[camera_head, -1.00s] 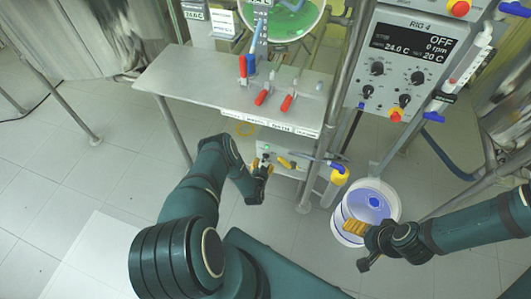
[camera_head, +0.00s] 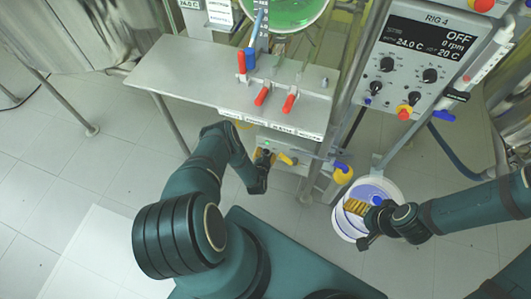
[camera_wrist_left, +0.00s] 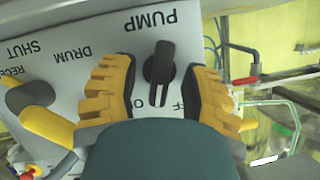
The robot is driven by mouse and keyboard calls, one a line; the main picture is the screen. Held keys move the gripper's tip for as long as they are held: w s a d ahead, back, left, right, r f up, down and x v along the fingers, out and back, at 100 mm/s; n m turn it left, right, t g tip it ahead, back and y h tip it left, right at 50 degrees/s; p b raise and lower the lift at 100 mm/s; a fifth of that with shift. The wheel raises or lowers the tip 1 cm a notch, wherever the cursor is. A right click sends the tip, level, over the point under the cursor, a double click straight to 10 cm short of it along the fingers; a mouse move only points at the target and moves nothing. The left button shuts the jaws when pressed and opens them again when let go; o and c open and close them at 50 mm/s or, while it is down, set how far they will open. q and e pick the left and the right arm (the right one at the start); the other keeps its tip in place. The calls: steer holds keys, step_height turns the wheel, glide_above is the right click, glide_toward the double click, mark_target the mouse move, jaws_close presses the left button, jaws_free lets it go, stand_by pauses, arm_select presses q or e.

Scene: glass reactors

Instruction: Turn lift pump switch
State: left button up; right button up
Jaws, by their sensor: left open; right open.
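The pump switch (camera_wrist_left: 159,72) is a black rotary knob on a light panel (camera_wrist_left: 75,75), with "PUMP" printed beside it and partly hidden on/off lettering. In the left wrist view it lies between the two yellow ridged fingers of my left gripper (camera_wrist_left: 157,88). The fingers are open, one on each side, and a gap shows on the left of the knob; the right finger is close to it. In the head view my left gripper (camera_head: 263,157) is at the panel below the bench, hiding the knob. My right gripper (camera_head: 357,222) is open over a white bucket (camera_head: 347,226).
A yellow handle (camera_wrist_left: 45,122) stands left of the fingers in the wrist view. A metal bench (camera_head: 190,75) with red and blue valve handles is above the panel. A control box (camera_head: 420,60) reading OFF hangs at right. Open floor lies at left.

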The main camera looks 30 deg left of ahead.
arm_select(q)
steer(key=shift+c, duration=0.3)
jaws_close()
steer(key=shift+w+d+m+y, duration=0.15)
steer(key=shift+m+y, duration=0.35)
steer(key=shift+m, duration=0.3)
steer(key=shift+m+y, duration=0.4)
steer(key=shift+m, duration=0.2)
steer(key=shift+o, duration=0.3)
jaws_free()
